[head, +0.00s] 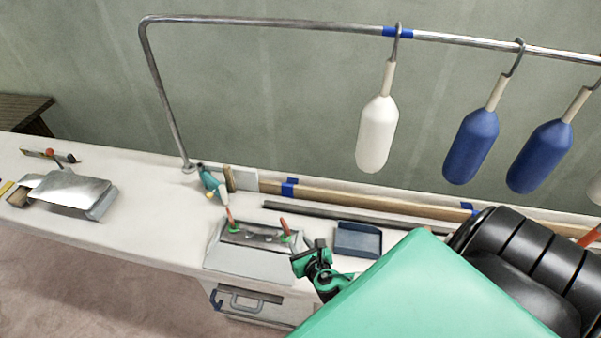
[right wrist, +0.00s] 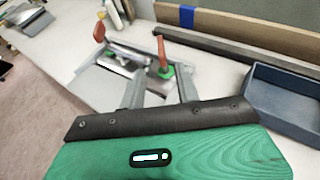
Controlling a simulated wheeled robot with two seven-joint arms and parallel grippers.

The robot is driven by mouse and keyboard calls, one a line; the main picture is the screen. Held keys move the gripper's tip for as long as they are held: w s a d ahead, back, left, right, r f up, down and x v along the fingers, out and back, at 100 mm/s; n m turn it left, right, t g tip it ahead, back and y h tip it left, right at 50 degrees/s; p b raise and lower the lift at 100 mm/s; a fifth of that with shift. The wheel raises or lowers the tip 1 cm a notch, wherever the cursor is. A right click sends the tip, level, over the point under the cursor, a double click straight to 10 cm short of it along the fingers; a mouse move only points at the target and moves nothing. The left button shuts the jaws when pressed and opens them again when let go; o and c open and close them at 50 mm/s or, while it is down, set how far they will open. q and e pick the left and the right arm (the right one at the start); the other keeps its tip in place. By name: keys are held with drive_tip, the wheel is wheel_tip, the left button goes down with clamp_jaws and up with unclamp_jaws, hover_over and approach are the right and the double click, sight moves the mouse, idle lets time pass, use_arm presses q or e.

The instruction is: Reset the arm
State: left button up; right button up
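My right gripper (head: 310,262) is green with grey fingers and hangs over the workbench (head: 130,222), at the right end of a grey metal fixture with red-handled clamps (head: 250,262). In the right wrist view the gripper's two fingers (right wrist: 158,92) stand apart with nothing visible between them. The fixture (right wrist: 92,88) lies beyond the fingertips there, with its red handles upright. My left gripper is not in either view.
A blue tray (head: 358,240) lies right of the gripper. Fenders hang from a metal rail (head: 265,22): a white one (head: 377,135) and blue ones (head: 471,147). A silver box (head: 70,192) lies on the left. A drawer handle (head: 247,301) shows below the bench.

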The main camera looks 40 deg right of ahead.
idle(0.4)
drive_tip(key=s+a+r+m+g+y, duration=0.2)
drive_tip(key=s+a+r+m+g, duration=0.55)
drive_tip(key=m, duration=0.85)
drive_tip(key=s+a+r+m+g+y, duration=0.1)
drive_tip(key=s+a+r+m+g, duration=0.3)
drive_tip(key=s+m, duration=0.9)
wheel_tip(320, 180, down, 34)
drive_tip(key=d+m+b, duration=0.1)
drive_tip(key=m+b, duration=0.1)
drive_tip(key=b, duration=0.1)
drive_tip(key=s+d+f+b, duration=0.1)
drive_tip(key=s+d+f, duration=0.1)
drive_tip(key=s+f, duration=0.7)
drive_tip(key=s+d+f+b, duration=0.1)
drive_tip(key=s+f+b, duration=0.1)
drive_tip(key=s+f, duration=0.7)
wheel_tip(320, 180, down, 3)
drive_tip(key=shift+s+d+f+g, duration=0.15)
drive_tip(key=shift+d+f+g, duration=0.05)
drive_tip(key=shift+d+g, duration=0.15)
